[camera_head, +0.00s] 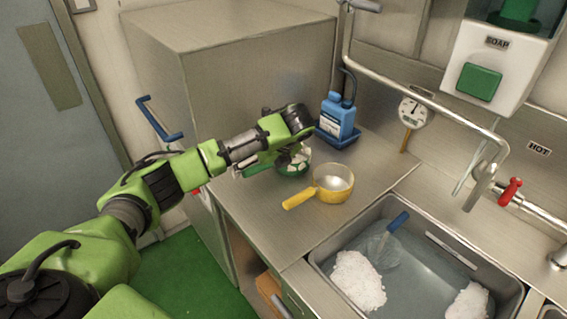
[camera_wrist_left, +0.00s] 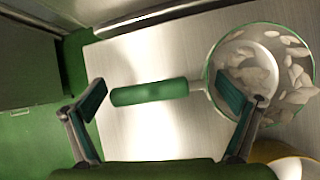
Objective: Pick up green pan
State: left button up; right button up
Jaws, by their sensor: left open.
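The green pan (camera_wrist_left: 208,70) stands on the steel counter with white pieces inside. Its green handle (camera_wrist_left: 150,92) points left in the left wrist view. In the head view the pan (camera_head: 294,169) is partly hidden by my left gripper (camera_head: 287,158). My left gripper (camera_wrist_left: 160,120) is open, and its two fingers appear on either side of the handle in the wrist view. The right finger overlaps the pan's rim in that picture. I cannot tell whether the fingers are at handle height. My right gripper is not in view.
A yellow pan (camera_head: 333,186) stands close by, its handle toward the left. A blue bottle (camera_head: 338,117) in a blue tray stands behind. A tall steel cabinet (camera_head: 230,75) borders the counter. A sink (camera_head: 400,265) with white foam lies to the right.

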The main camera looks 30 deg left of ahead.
pick_arm(q)
jog(key=c, duration=1.2)
jog(key=shift+r, duration=0.1)
